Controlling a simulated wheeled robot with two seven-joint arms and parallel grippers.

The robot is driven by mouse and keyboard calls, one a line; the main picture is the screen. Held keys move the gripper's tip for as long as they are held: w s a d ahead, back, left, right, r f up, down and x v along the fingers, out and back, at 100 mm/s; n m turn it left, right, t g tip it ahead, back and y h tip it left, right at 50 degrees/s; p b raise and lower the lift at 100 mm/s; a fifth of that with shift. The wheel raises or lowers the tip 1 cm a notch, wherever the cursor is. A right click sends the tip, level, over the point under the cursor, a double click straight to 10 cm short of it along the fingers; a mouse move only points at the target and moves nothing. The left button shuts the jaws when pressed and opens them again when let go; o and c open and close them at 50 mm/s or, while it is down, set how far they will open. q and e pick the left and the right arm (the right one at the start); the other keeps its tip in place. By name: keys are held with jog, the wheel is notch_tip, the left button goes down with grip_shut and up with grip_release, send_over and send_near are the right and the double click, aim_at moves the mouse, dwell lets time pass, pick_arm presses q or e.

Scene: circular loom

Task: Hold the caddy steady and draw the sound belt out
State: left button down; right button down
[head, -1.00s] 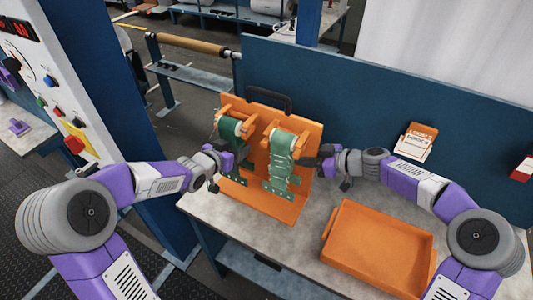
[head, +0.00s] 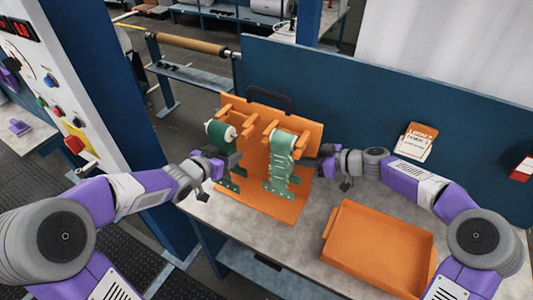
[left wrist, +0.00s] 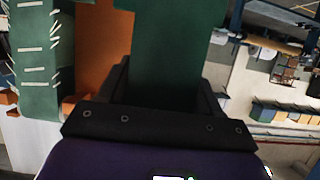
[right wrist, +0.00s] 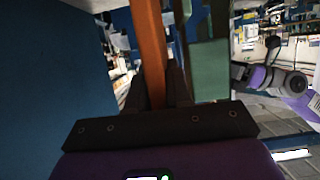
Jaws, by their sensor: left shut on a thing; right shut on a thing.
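The orange caddy (head: 255,190) stands upright on the bench, with a black handle on top and pegs on its face. The plain green sound belt (head: 220,133) is at its left peg, displaced outward toward the left; whether it still touches the peg is unclear. A second green belt (head: 281,150) with white marks along its edges hangs on the right peg. My left gripper (head: 222,163) is shut on the sound belt, which fills the jaws in the left wrist view (left wrist: 165,60). My right gripper (head: 318,163) is shut on the caddy's right edge, seen in the right wrist view (right wrist: 151,50).
An orange tray (head: 375,245) lies on the bench at front right.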

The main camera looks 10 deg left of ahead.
aim_at(216, 140)
pick_arm(q)
jog(key=shift+r, duration=3.5)
pick_arm(e)
jog(key=shift+d+f, duration=0.1)
jog(key=shift+f, duration=0.05)
pick_arm(q)
jog(key=shift+a+r, duration=0.1)
pick_arm(e)
jog(key=shift+f, duration=0.1)
jog(key=c, duration=1)
grip_release()
jog(key=shift+c, duration=0.2)
pick_arm(q)
jog(key=shift+f, duration=0.2)
pick_arm(e)
jog(key=shift+o, duration=0.4)
jog(key=shift+r, duration=0.2)
